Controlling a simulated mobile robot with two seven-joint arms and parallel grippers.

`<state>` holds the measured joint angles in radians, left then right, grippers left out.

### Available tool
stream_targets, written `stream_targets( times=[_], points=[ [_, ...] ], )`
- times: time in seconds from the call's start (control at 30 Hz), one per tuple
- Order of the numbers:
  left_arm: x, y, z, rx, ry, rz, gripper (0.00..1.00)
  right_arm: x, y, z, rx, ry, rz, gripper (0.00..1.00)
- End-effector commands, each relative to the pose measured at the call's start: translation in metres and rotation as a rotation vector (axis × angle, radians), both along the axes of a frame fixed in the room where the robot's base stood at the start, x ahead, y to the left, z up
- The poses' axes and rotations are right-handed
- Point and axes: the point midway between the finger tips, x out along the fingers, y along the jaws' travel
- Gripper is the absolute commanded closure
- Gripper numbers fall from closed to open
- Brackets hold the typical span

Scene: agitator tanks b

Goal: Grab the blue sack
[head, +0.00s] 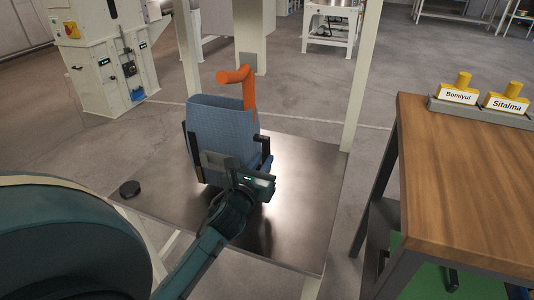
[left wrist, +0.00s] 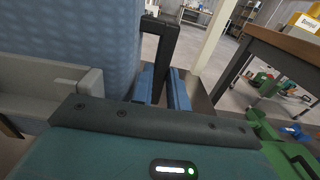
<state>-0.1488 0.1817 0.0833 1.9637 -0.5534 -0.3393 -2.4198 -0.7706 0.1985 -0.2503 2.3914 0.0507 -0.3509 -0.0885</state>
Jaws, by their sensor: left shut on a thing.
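The exact contact of the fingers is partly hidden. The sack's bottom is hidden behind my gripper, so I cannot tell if it touches the plate. My right gripper is not in view.
A shiny metal plate (head: 310,190) lies below the sack, with a black round knob (head: 130,188) at its left. White posts (head: 362,75) rise at its edges. A wooden table (head: 470,180) with yellow-topped labelled blocks (head: 458,95) stands right. A white machine (head: 95,60) is back left.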

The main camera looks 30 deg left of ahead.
Motion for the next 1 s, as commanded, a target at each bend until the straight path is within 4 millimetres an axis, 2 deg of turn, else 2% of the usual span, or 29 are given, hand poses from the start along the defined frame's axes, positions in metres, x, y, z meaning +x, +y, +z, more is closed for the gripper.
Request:
stream_targets(
  times=[0.03, 0.5, 1.0],
  points=[
    [-0.007, -0.002, 0.005, 0.010, -0.009, -0.002, 1.00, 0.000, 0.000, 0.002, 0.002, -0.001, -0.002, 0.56],
    [-0.062, -0.015, 0.004, 0.010, -0.008, -0.002, 1.00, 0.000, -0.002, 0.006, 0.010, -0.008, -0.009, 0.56],
    [-0.101, -0.025, 0.004, 0.009, -0.009, -0.002, 1.00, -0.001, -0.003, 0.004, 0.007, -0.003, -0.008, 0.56]
  ],
)
